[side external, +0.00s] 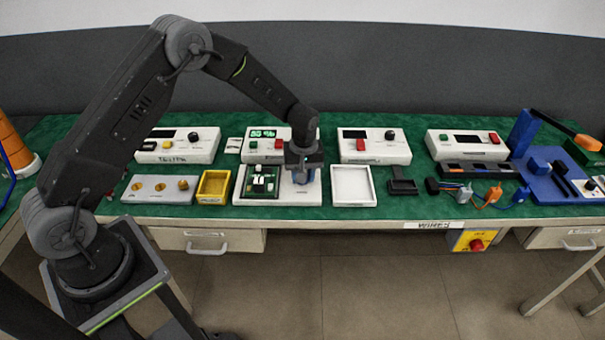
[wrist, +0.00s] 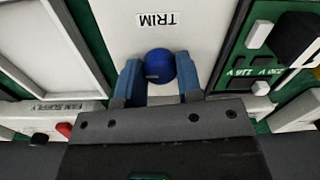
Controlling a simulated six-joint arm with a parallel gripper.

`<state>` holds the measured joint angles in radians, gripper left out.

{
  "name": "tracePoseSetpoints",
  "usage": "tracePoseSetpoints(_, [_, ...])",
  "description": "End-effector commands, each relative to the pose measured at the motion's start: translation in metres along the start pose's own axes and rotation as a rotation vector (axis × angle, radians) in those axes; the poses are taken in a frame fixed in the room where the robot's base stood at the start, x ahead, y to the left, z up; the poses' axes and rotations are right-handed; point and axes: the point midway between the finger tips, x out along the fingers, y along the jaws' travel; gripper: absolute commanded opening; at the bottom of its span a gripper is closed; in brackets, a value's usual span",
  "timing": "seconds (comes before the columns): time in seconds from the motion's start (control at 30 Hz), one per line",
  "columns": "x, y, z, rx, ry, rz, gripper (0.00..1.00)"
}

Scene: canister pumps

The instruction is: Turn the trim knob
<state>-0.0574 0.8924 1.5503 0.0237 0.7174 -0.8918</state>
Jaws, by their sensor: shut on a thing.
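The trim knob (wrist: 160,66) is a round blue knob on a white panel, just below the label TRIM (wrist: 157,19), which reads upside down in the wrist view. My gripper (wrist: 159,78) has its two blue fingers on either side of the knob and is shut on it. In the side view my gripper (side external: 304,172) points down at the right part of the white panel (side external: 281,200). The knob is mostly hidden by the fingers there. I cannot tell the knob's angle.
A green circuit board (side external: 262,184) sits on the same panel, just left of my gripper. A yellow tray (side external: 214,196) stands to the left and a white tray (side external: 353,200) to the right.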

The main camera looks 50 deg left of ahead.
Motion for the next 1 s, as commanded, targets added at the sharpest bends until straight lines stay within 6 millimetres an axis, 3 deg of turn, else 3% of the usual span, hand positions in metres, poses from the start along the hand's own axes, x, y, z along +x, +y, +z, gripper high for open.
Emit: tracePoseSetpoints(1.0, [-0.0001,0.0001,0.001,0.957,0.023,0.0,0.1])
